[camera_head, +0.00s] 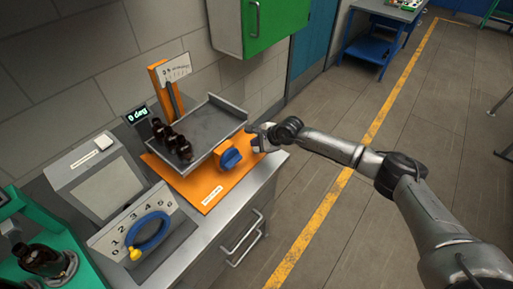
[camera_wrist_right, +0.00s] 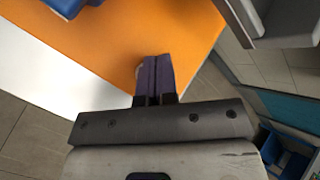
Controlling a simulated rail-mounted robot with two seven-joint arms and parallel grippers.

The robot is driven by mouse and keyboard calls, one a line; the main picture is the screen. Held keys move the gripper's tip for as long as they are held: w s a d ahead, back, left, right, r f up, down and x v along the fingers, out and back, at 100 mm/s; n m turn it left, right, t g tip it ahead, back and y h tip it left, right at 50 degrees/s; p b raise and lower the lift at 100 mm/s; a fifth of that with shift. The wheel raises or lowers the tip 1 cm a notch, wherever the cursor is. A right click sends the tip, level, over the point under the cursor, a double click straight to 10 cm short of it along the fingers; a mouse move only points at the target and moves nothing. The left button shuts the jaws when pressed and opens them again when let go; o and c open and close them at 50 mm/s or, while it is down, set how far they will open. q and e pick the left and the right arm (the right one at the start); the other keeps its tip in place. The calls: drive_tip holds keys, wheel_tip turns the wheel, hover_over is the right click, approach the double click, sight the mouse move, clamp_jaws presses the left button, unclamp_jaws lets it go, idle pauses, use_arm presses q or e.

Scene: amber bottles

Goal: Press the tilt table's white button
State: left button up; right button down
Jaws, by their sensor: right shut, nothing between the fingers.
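The tilt table has an orange base (camera_head: 215,185), a grey tilting tray (camera_head: 212,125), a blue knob (camera_head: 230,158) and an orange post with a scale. Several dark amber bottles (camera_head: 171,138) stand at the tray's left end. My right gripper (camera_head: 256,143) is shut and empty at the base's right corner, beside the tray. In the right wrist view its purple fingertips (camera_wrist_right: 157,60) are over the orange surface. A small pale edge shows just left of them; it may be the white button, mostly hidden by the fingers. I cannot tell whether they touch it. My left gripper is out of view.
A small display (camera_head: 138,114) reads 0 deg beside the post. A grey box with a pale button (camera_head: 103,141) and a dial panel with a blue ring (camera_head: 148,231) stand to the left. A green wall cabinet (camera_head: 262,25) hangs behind.

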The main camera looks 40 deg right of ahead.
sight(256, 150)
drive_tip(key=shift+r+p, duration=1.7)
drive_tip(key=shift+r, duration=0.85)
